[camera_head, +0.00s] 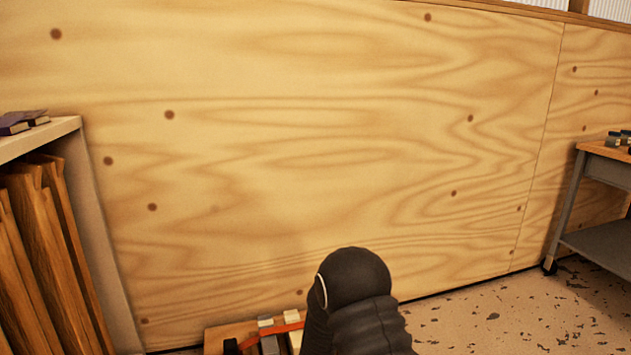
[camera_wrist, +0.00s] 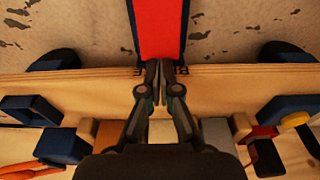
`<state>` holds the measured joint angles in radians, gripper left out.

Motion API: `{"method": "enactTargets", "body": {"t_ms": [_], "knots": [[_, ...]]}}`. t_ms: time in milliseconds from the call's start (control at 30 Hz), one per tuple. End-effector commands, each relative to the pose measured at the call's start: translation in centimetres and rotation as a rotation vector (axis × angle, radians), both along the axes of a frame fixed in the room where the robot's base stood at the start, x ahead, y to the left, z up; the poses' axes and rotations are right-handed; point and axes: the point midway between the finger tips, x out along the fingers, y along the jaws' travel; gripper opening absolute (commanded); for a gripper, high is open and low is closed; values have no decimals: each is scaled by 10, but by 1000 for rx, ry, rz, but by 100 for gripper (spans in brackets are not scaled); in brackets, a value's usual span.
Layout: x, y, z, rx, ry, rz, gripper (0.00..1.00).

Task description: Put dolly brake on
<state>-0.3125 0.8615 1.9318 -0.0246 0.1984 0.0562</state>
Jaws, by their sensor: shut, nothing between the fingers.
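The wooden dolly (camera_wrist: 235,80) crosses the wrist view, with dark wheels (camera_wrist: 55,60) showing at its far edge on both sides. A red flap with dark blue sides (camera_wrist: 159,28), which looks like the brake pedal, sticks out from the middle of that edge on dark hinges. My gripper (camera_wrist: 160,68) is shut and empty, with its fingertips at the hinged end of the flap. I cannot tell whether they touch it. In the head view a corner of the dolly (camera_head: 216,338) shows at the bottom; my arm hides the rest, and the flap is not visible there.
Dark blue blocks (camera_wrist: 28,110) and other parts lie on the dolly near my gripper. In the head view a plywood wall (camera_head: 320,130) stands behind. A shelf with wooden boards (camera_head: 45,250) is at left, a workbench (camera_head: 600,200) at right. Speckled floor (camera_head: 510,310) between is clear.

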Motion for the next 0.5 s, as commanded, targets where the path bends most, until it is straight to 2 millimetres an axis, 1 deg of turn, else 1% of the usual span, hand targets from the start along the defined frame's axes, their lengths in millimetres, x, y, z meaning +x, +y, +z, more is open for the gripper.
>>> {"method": "enactTargets", "body": {"t_ms": [500], "knots": [[0,0,-9,0,0,0,0]]}}
